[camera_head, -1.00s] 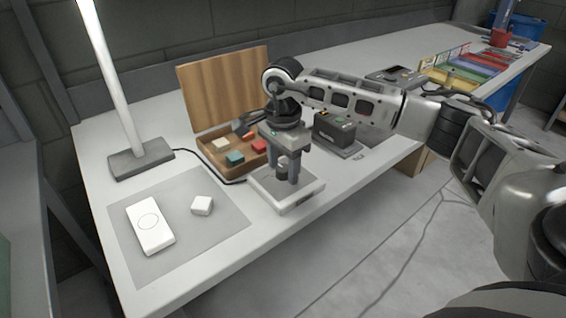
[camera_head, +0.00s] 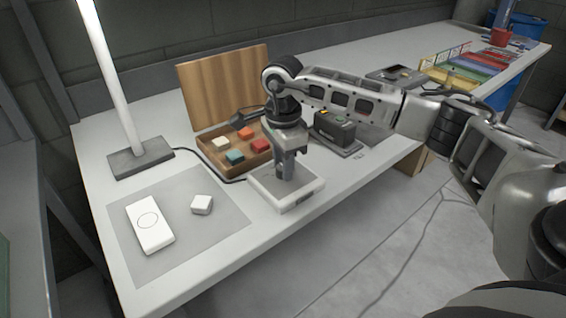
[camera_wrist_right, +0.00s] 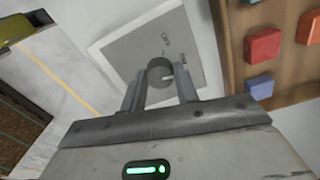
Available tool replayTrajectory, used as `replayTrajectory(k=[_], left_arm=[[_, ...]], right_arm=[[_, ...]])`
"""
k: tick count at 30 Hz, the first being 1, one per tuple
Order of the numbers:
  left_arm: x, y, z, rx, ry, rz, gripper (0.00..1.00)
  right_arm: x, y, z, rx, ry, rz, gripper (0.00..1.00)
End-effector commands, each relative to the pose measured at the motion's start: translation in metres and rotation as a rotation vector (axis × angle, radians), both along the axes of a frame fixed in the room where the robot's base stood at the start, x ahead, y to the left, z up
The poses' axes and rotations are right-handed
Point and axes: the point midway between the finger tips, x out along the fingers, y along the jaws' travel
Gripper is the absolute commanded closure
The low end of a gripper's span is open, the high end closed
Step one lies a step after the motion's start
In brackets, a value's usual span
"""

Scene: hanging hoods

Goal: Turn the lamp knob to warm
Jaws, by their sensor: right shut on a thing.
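A low white control box with a grey top panel (camera_head: 307,197) stands near the table's front edge. Its dark round knob (camera_wrist_right: 160,72) shows in the wrist view, between my fingers. My right gripper (camera_head: 284,175) points down over the panel and is shut on the knob. Small lettering lies beside the knob in the wrist view, too small to read surely. In the head view the gripper hides the knob. The lamp, a lit white tube (camera_head: 108,75) on a dark base (camera_head: 140,160), stands at the left. My left gripper is not in view.
An open wooden box (camera_head: 222,88) with coloured blocks stands behind the control box. A black device (camera_head: 335,130) is to its right. A grey mat (camera_head: 190,232) at the left holds a white slab (camera_head: 149,224) and a small white block (camera_head: 202,205).

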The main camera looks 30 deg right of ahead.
Motion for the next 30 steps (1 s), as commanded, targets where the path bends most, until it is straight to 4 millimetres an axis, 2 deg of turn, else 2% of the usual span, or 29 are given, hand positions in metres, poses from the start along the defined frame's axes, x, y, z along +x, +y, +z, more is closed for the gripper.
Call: replayTrajectory(k=[18, 30], left_arm=[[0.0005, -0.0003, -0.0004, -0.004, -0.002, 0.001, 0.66], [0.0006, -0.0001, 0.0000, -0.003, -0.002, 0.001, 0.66]], right_arm=[[0.0007, 0.0004, 0.0014, 0.002, -0.002, -0.547, 0.92], [0.0007, 0.0003, 0.0015, 0.002, -0.003, -0.736, 0.92]])
